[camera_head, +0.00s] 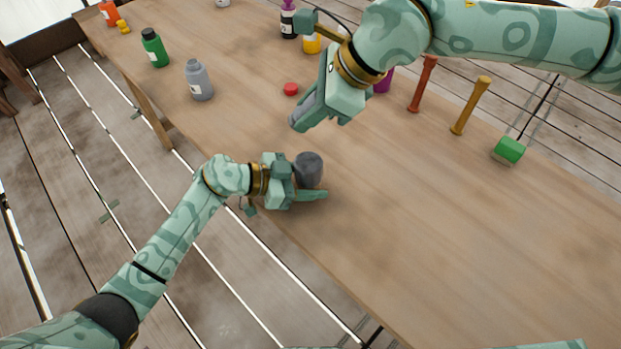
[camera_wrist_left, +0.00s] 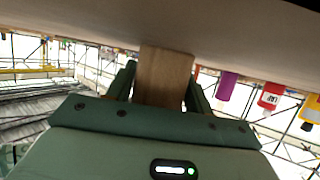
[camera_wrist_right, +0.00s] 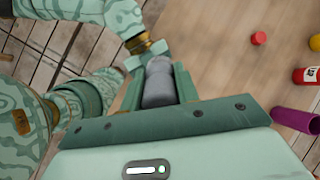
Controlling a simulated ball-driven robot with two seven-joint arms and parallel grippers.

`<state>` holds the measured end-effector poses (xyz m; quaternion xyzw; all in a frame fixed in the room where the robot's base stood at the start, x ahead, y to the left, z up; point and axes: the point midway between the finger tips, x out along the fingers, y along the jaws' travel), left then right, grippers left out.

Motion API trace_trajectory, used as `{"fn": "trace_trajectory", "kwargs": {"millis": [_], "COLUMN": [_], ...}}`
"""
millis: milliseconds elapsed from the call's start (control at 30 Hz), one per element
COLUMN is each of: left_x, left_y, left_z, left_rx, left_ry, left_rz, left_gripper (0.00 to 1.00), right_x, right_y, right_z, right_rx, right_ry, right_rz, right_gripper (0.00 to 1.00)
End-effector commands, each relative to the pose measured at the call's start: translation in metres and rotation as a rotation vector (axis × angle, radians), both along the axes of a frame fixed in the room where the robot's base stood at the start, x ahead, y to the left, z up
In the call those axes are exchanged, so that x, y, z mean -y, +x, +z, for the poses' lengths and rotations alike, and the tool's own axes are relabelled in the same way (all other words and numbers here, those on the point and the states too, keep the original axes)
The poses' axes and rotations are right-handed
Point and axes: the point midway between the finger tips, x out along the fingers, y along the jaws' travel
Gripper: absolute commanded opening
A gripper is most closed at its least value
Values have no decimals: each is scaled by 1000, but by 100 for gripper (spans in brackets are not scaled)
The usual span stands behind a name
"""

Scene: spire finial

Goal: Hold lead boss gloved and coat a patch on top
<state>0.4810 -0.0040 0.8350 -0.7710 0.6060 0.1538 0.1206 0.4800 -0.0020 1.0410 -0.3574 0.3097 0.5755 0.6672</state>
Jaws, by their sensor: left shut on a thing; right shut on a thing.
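The lead boss (camera_head: 309,168), a dark grey rounded piece, is at the table's near edge in the head view. My left gripper (camera_head: 308,186) is shut on it from the left. In the left wrist view a light brown wood-like surface (camera_wrist_left: 164,78) fills the space between my left fingers; I cannot tell how it joins the grey piece. My right gripper (camera_head: 306,112) is above the table, up-picture from the boss and apart from it. It is shut on a grey rounded piece (camera_wrist_right: 158,88), largely hidden by the jaws in the head view.
On the wooden table (camera_head: 450,220) stand a green bottle (camera_head: 154,48), a grey bottle (camera_head: 199,80) and other containers. A red cap (camera_head: 290,89) lies near my right gripper. A red-brown tool (camera_head: 423,84), a brass-coloured tool (camera_head: 470,105) and a green brush (camera_head: 509,150) line the far edge.

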Motion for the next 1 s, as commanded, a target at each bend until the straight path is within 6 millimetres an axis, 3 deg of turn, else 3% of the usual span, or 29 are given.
{"fn": "trace_trajectory", "kwargs": {"millis": [367,633,800,1000], "left_x": [0,0,0,0], "left_y": [0,0,0,0], "left_z": [0,0,0,0], "left_rx": [0,0,0,0], "left_ry": [0,0,0,0], "left_rz": [0,0,0,0], "left_gripper": [26,26,26,26], "right_x": [-2,-35,-41,-25], "right_y": [0,-5,0,6], "right_z": [2,-7,-27,-42], "right_rx": [-4,-47,-115,-247], "right_ry": [-29,-193,-291,-362], "right_rz": [3,33,-228,-668], "right_gripper": [8,8,8,8]}}
